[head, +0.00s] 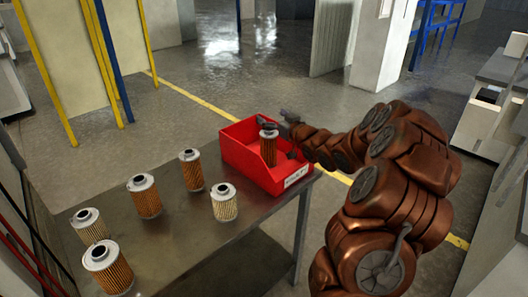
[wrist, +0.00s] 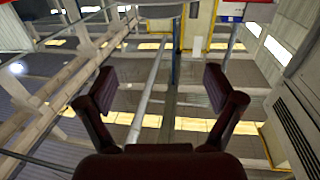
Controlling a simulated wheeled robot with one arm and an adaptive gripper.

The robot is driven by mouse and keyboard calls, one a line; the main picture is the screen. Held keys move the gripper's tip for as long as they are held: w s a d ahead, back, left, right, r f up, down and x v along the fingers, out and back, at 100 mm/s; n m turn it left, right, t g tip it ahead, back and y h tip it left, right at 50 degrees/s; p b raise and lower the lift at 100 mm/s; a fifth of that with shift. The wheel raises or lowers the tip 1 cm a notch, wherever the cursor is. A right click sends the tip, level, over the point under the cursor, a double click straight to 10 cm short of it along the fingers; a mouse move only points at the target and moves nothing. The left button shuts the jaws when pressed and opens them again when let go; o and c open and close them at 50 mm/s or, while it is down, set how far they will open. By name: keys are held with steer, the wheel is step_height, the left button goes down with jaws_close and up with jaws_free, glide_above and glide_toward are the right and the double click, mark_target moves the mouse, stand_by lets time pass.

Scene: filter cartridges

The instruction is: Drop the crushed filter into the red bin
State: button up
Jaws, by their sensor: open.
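The red bin (head: 238,158) stands at the far right corner of the metal table, with a white label on its front. An orange pleated filter (head: 268,151) with a grey cap stands roughly upright inside it, its top near the rim. My gripper (head: 277,121) is at the bin, close to that filter's cap. In the wrist view my gripper (wrist: 165,105) has its fingers wide apart with nothing between them. Whether the filter in the bin is the crushed one, I cannot tell. A pale filter (head: 223,203) on the table looks shorter than its neighbours.
On the table (head: 190,245) stand further upright filters: an orange one (head: 192,172), another orange one (head: 145,199), a pale one (head: 90,228) and a front orange one (head: 108,270). The table's right front area is bare. Open floor lies behind the table.

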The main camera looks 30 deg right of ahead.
steer(key=s, duration=1.2)
steer(key=shift+d, duration=0.45)
steer(key=s+a+f+m+g+h+p, duration=0.1)
steer(key=s+a+f+g+h, duration=0.1)
steer(key=a+g, duration=0.25)
steer(key=s+a+f+g+h+p, duration=0.1)
steer(key=s+a+f+g+h, duration=0.15)
steer(key=g, duration=0.25)
steer(key=s+a+g+y+p, duration=0.1)
steer(key=s+a+g, duration=0.4)
steer(key=s+a, duration=0.6)
steer(key=s+a+r+g+y+p, duration=0.1)
steer(key=s+a+g, duration=0.4)
steer(key=s+a, duration=0.6)
steer(key=s+y, duration=0.1)
steer(key=s, duration=0.8)
steer(key=shift+r+p, duration=0.15)
steer(key=shift+p, duration=0.15)
